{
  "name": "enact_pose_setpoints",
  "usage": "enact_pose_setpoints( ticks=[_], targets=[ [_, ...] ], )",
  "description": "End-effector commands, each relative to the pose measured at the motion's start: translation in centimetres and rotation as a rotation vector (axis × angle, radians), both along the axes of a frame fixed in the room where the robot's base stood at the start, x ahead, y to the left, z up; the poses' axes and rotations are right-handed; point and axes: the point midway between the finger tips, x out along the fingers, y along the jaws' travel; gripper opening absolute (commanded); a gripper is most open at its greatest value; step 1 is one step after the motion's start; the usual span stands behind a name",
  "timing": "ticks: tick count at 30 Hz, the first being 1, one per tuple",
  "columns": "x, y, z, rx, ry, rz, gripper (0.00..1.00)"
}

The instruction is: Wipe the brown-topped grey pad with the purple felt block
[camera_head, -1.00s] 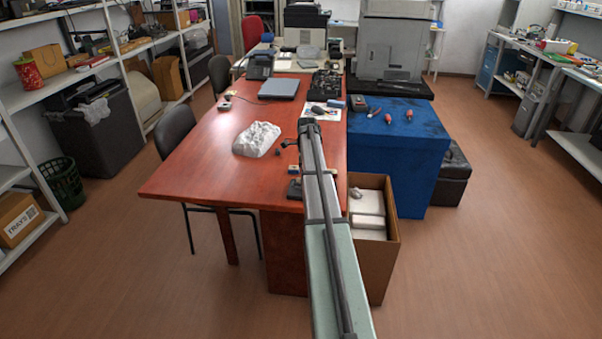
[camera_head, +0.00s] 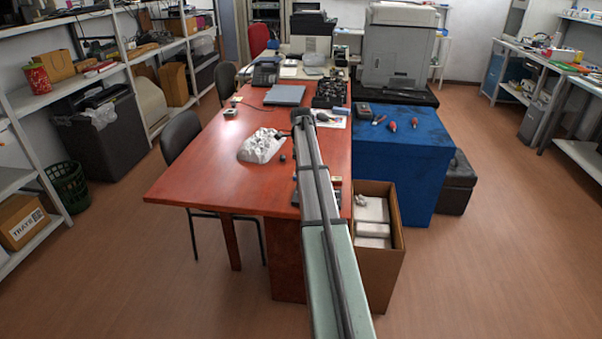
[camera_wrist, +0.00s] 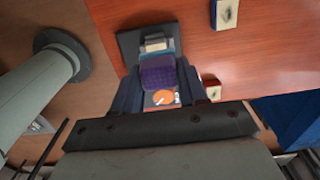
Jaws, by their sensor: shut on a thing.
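In the wrist view my gripper (camera_wrist: 158,82) has its two dark fingers on either side of a purple felt block (camera_wrist: 158,70). It is shut on the block. A dark grey flat piece (camera_wrist: 128,42) lies on the red-brown table beyond and around the block's far end, with a lighter grey part against the block. No brown top is clear on it; the block and fingers cover some of it, and I cannot tell whether the block touches it. In the head view my arm hides the block and gripper. A dark flat piece shows beside the arm (camera_head: 296,198).
Small cream-edged items (camera_wrist: 225,14) lie on the table (camera_head: 205,180), one close to the right finger (camera_wrist: 211,88). A white lumpy object (camera_head: 262,146) and laptop (camera_head: 285,95) are farther back. An open cardboard box (camera_head: 377,270) stands right of the table. The table's front left is clear.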

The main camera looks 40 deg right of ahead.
Motion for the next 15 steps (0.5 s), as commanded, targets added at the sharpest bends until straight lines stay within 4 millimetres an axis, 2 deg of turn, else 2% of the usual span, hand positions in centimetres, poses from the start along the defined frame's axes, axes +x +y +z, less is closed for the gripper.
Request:
enact_pose_setpoints(
  ticks=[6,15],
  targets=[
    [0.0,0.0,1.7,-0.001,-0.001,0.000,0.14],
    [0.0,0.0,2.0,0.000,0.000,0.000,0.14]
  ],
)
